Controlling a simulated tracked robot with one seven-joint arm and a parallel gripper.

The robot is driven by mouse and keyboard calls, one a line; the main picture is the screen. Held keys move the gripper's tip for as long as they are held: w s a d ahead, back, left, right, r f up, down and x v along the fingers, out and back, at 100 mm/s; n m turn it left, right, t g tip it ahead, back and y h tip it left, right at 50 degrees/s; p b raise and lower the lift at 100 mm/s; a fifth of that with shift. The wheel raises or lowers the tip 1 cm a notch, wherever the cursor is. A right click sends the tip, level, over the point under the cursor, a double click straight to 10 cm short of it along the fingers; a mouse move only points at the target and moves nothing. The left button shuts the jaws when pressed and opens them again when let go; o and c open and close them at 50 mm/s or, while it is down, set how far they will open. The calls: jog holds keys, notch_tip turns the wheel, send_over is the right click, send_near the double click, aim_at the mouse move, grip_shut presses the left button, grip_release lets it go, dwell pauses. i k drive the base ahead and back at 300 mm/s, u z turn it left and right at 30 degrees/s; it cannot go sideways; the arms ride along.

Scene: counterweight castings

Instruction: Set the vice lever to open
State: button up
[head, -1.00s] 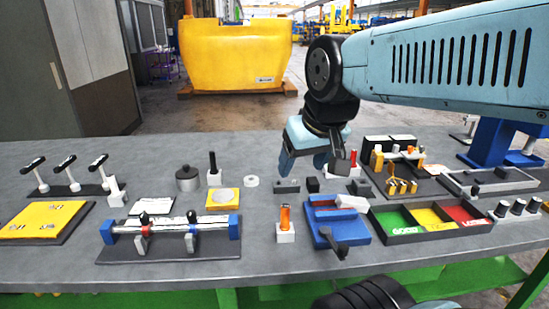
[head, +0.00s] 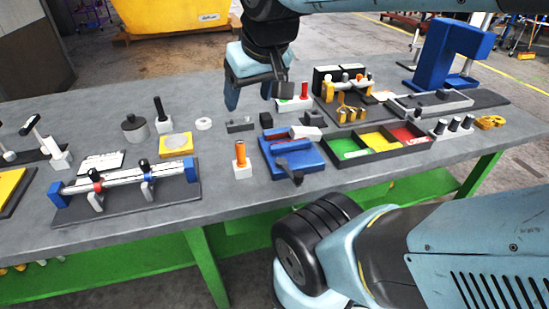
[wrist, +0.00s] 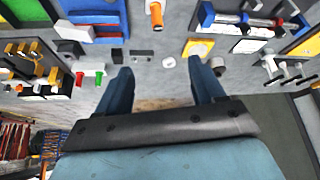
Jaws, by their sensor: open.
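The blue vice (head: 268,157) sits on the grey workbench, with a red strip and a pale grey block on it. Its dark lever (head: 291,173) is at the front edge and slants toward the lower right. In the wrist view the vice (wrist: 92,13) is at the top, left of centre; I cannot make out its lever there. My gripper (head: 257,97) hangs above the bench, behind the vice and apart from it. Its fingers are spread and empty; they also show in the wrist view (wrist: 161,70), pointing at bare bench.
A white base with an orange handle (head: 241,156) stands left of the vice. A green, yellow and red sorting tray (head: 383,156) is close on its right. Small dark blocks (head: 240,126) lie behind it. A rod fixture (head: 125,205) is farther left.

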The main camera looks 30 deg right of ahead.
aim_at(297, 177)
jog(key=k, duration=1.65)
jog(key=u, duration=0.6)
jog(key=i, duration=0.95)
jog(key=z, duration=0.1)
